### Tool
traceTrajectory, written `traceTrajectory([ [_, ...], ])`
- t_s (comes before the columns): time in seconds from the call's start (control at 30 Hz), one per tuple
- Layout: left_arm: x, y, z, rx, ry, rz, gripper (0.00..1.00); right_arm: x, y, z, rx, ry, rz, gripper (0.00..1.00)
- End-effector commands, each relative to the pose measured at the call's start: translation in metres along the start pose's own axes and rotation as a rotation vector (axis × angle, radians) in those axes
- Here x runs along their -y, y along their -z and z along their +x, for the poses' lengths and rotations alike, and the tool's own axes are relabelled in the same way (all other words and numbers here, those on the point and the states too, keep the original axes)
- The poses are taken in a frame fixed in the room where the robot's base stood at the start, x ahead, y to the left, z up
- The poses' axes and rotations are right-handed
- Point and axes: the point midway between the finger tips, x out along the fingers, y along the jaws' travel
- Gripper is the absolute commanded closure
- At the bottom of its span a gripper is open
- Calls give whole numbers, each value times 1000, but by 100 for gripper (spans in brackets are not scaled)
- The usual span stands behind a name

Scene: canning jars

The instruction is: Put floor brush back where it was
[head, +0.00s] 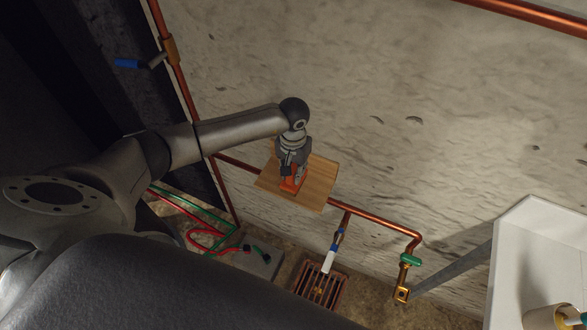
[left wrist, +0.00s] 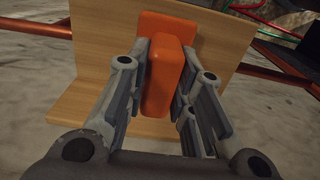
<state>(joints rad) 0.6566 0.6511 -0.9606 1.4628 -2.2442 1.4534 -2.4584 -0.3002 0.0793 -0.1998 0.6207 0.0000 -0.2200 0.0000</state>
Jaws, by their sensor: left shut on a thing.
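The floor brush (head: 291,185) shows as an orange, blocky thing at the wooden shelf (head: 320,180) against the wall. It also shows in the left wrist view (left wrist: 161,78), with orange parts between and beyond the fingers; no bristles are visible. My left gripper (head: 293,172) is shut on the brush, one finger on each side of its orange grip. In the left wrist view, the shelf's wood (left wrist: 222,62) lies behind and beside the brush. I cannot tell whether the brush touches the wood. My right gripper is not in view.
Copper pipe (head: 375,222) runs along the wall beside and below the shelf. A green-handled tap (head: 410,260) is to the right. A floor grate (head: 320,287) lies below, red and green hoses (head: 205,237) lie at lower left, and a white basin (head: 520,235) stands at right.

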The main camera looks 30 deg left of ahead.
Motion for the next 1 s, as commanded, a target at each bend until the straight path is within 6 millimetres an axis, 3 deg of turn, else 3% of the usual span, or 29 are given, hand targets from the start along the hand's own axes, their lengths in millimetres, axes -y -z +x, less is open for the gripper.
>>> traceTrajectory([
  [0.03,0,0,3,-1,0,0,99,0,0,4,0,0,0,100],
  [0.07,0,0,2,-1,0,0,76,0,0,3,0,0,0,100],
  [0.23,0,0,1,0,0,0,56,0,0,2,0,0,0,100],
  [0.67,0,0,-4,-1,0,0,56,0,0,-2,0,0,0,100],
  [0.77,1,2,-18,-6,1,0,56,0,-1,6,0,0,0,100],
  [1.0,0,2,-70,-8,0,1,56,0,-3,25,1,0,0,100],
])
